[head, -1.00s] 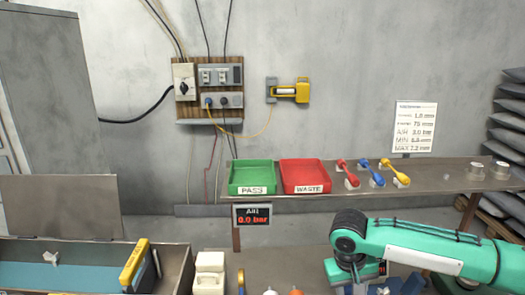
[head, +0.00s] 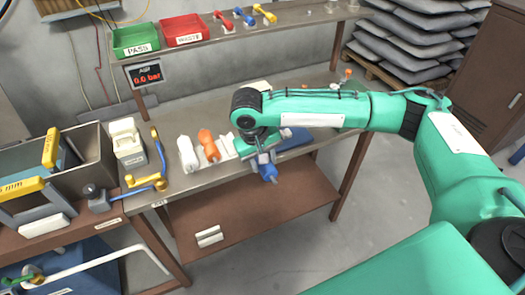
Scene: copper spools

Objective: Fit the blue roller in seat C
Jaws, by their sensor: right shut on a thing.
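My right arm reaches in from the right, and its gripper (head: 264,160) is over the front edge of the workbench. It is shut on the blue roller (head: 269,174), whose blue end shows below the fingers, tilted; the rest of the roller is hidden. A white roller (head: 187,154) and an orange roller (head: 208,146) stand on the bench to the left of my gripper. A white block (head: 225,147) is beside the orange roller, partly hidden by my arm. I cannot tell which place is seat C. My left gripper is not in view.
A yellow and blue crank (head: 157,160) and a white block-shaped fixture (head: 126,140) stand on the left, next to an open metal tank (head: 92,160). Green (head: 135,38) and red (head: 182,30) trays sit on the back shelf. A lower brown shelf (head: 240,205) lies under the bench.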

